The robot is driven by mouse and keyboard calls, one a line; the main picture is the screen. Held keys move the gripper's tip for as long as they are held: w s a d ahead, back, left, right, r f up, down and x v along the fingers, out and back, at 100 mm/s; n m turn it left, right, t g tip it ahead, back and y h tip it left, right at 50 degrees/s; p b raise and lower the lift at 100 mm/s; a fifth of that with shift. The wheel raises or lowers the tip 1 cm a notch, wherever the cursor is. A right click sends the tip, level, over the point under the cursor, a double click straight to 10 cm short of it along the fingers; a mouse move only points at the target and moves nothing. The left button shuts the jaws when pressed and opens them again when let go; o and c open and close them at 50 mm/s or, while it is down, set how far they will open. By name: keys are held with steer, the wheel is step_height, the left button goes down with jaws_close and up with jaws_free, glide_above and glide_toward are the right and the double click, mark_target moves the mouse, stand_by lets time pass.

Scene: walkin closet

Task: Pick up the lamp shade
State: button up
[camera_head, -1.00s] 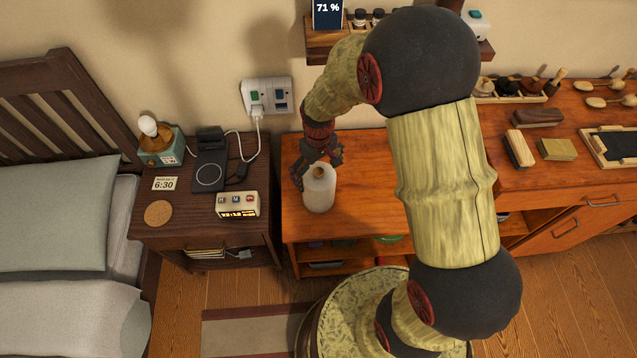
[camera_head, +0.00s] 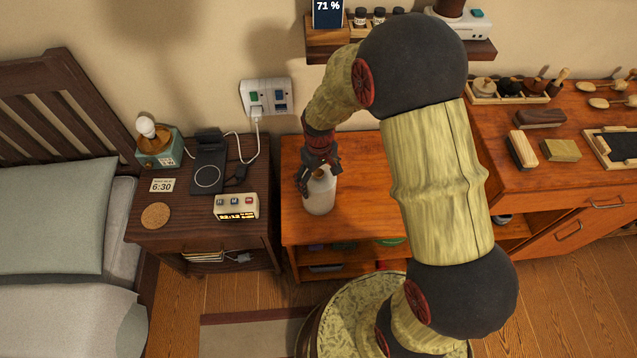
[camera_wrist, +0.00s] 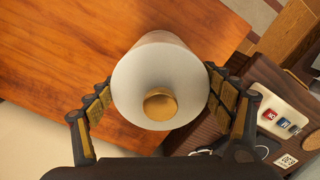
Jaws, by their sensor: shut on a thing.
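The lamp shade (camera_head: 319,194) is a white, slightly tapered cylinder with a brass-coloured disc inside its top. It is upright at the orange wooden cabinet top (camera_head: 350,222), near its left side. My gripper (camera_head: 318,172) comes from above and is shut on the shade's upper part. In the wrist view the shade (camera_wrist: 160,62) sits between the two padded fingers of my gripper (camera_wrist: 160,98), one at each side. I cannot tell whether the shade's base touches the wood. A lamp base with a bare bulb (camera_head: 146,127) stands on the nightstand.
The dark nightstand (camera_head: 185,222) at left holds a charging pad (camera_head: 208,176), a clock (camera_head: 236,207), a date card (camera_head: 162,185) and a cork coaster (camera_head: 156,215). A shelf (camera_head: 330,38) is on the wall above. Brushes (camera_head: 522,150) lie at right. The cabinet top around the shade is clear.

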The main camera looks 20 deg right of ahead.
steer(key=c, duration=0.6)
steer(key=shift+r, duration=0.15)
steer(key=shift+c, duration=0.3)
